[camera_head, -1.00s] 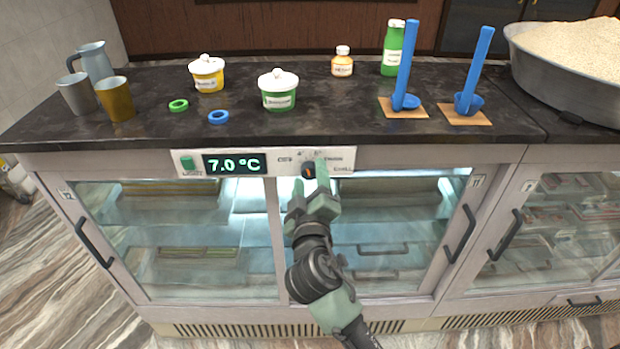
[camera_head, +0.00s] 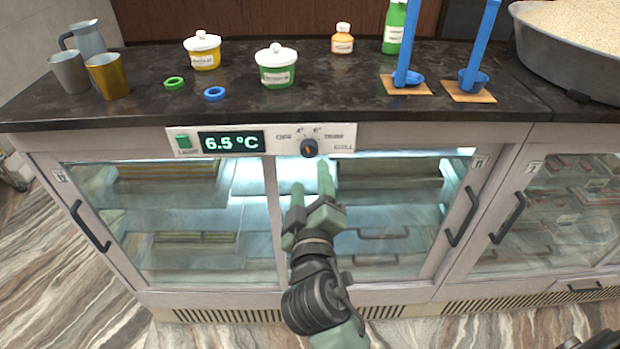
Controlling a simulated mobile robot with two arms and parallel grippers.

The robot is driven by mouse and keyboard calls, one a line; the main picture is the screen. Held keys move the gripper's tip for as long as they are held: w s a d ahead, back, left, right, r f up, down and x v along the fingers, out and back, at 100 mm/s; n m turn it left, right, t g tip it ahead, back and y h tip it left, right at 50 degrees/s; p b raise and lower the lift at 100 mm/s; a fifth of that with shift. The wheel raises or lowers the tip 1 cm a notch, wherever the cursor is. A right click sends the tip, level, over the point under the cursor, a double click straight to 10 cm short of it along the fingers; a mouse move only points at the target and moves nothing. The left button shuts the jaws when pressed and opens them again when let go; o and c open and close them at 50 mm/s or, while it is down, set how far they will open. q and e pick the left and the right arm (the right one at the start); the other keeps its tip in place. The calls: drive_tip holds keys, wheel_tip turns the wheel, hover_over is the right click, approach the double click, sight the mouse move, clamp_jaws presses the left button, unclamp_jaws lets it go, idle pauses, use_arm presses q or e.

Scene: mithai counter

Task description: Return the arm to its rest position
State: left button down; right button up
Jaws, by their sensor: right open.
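My right gripper (camera_head: 311,179) is open and empty in front of the glass doors of the refrigerated counter (camera_head: 150,296). Its two green fingers point up toward the control panel (camera_head: 352,132). The fingertips are below the black dial (camera_head: 309,148) and apart from it in the picture. The dial is now fully visible. The display (camera_head: 232,142) reads 6.5 °C, and a green light switch (camera_head: 183,142) is to its left. My left gripper is not in view.
On the dark countertop (camera_head: 330,100) stand metal cups (camera_head: 108,78), a jug (camera_head: 86,40), lidded tubs (camera_head: 276,68), rings (camera_head: 214,93), bottles (camera_head: 342,40), blue ladles (camera_head: 473,78) on wooden squares and a large pan (camera_head: 570,55). Door handles (camera_head: 462,218) jut out. The floor in front is clear.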

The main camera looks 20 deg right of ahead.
idle(0.3)
drive_tip(key=w+a+f+n+g+y, duration=0.1)
drive_tip(key=a+f+g+y, duration=0.1)
drive_tip(key=f, duration=0.9)
drive_tip(key=a+f+n+g+y, duration=0.1)
drive_tip(key=a+f+g+y, duration=0.1)
drive_tip(key=f, duration=0.9)
drive_tip(key=s+f+g, duration=0.2)
drive_tip(key=s+f, duration=0.1)
drive_tip(key=f, duration=0.6)
drive_tip(key=s+f+g, duration=0.2)
drive_tip(key=s+f, duration=0.1)
drive_tip(key=f, duration=0.6)
drive_tip(key=s+d+f+m+g+y, duration=0.1)
drive_tip(key=s+d+f+g, duration=0.15)
drive_tip(key=s+f, duration=0.6)
drive_tip(key=s+d+f+m+g, duration=0.1)
drive_tip(key=s+d+f+g, duration=0.15)
drive_tip(key=s+f, duration=0.65)
drive_tip(key=s+d+f+m+g, duration=0.1)
drive_tip(key=s+d+f, duration=0.1)
drive_tip(key=s, duration=0.4)
drive_tip(key=s+d+f+m+g, duration=0.1)
drive_tip(key=s+d+f+m, duration=0.1)
drive_tip(key=s, duration=0.5)
drive_tip(key=s+d+f+m+g, duration=0.1)
drive_tip(key=s+d+f, duration=0.2)
drive_tip(key=s+f, duration=0.2)
drive_tip(key=shift+s+d+f, duration=0.3)
drive_tip(key=shift+s, duration=0.85)
